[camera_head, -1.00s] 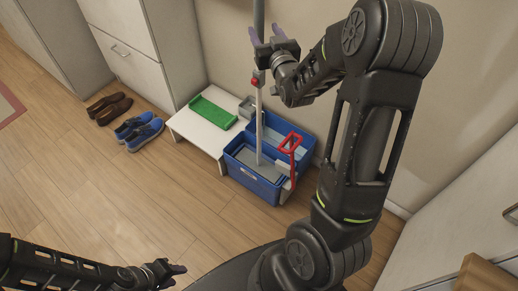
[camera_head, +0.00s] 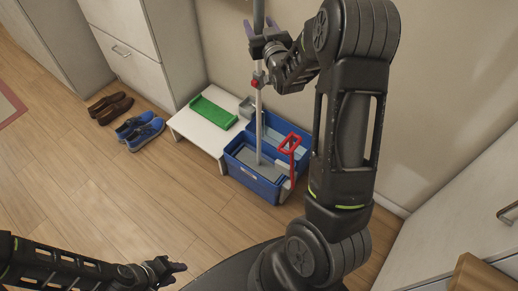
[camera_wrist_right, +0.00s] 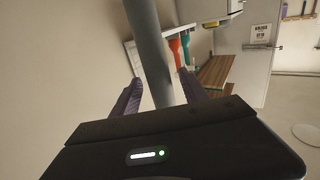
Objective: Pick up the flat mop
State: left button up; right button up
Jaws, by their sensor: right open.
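The flat mop (camera_head: 259,125) stands nearly upright, its long grey pole rising out of the blue bucket (camera_head: 256,185), with a red collar partway up. Its lower end is inside the bucket, and the mop head is hard to make out. My right gripper (camera_head: 263,33) is open, high on the pole above the red collar. In the right wrist view the pole (camera_wrist_right: 150,55) passes between the two purple fingers of the right gripper (camera_wrist_right: 160,95), with gaps visible. My left gripper (camera_head: 180,274) is low at the bottom left, away from the mop; its jaw opening is unclear.
A white low bench (camera_head: 195,131) with a green tray (camera_head: 212,111) adjoins the bucket. A red handle (camera_head: 290,144) rises at the bucket's right side. Blue shoes (camera_head: 145,133) and brown shoes (camera_head: 110,107) lie near the cabinet (camera_head: 140,45). The wall is close behind; open floor lies in front.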

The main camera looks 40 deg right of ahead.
jog(key=shift+c, duration=0.5)
grip_shut()
dwell(0.4)
dwell(0.4)
jog(key=shift+r, duration=0.15)
